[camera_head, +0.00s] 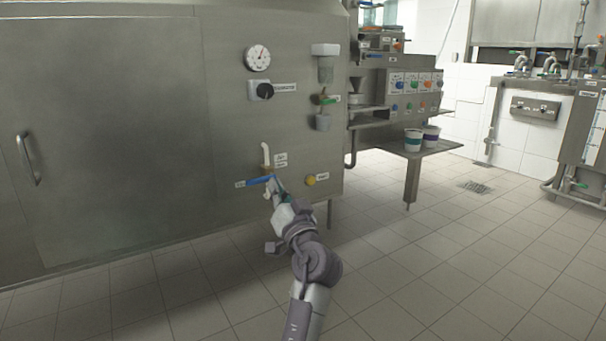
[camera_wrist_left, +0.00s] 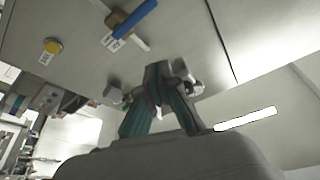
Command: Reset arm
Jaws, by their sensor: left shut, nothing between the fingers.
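My left gripper (camera_head: 277,190) is in front of the steel machine's panel in the head view, close to a valve with a blue lever (camera_head: 259,181). In the left wrist view the left gripper (camera_wrist_left: 158,80) has its fingers together with nothing between them. The blue lever (camera_wrist_left: 135,19) is beyond the fingertips there, at the top, with a visible gap. In the head view the gripper overlaps the valve area, and contact cannot be told from that view alone. My right gripper is in neither view.
A yellow knob (camera_head: 310,180) is right of the valve; a dial gauge (camera_head: 258,57) and black knob (camera_head: 261,90) are above. Cups (camera_head: 413,140) stand on a steel shelf (camera_head: 440,149) at the right. The tiled floor (camera_head: 420,260) at the right is clear.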

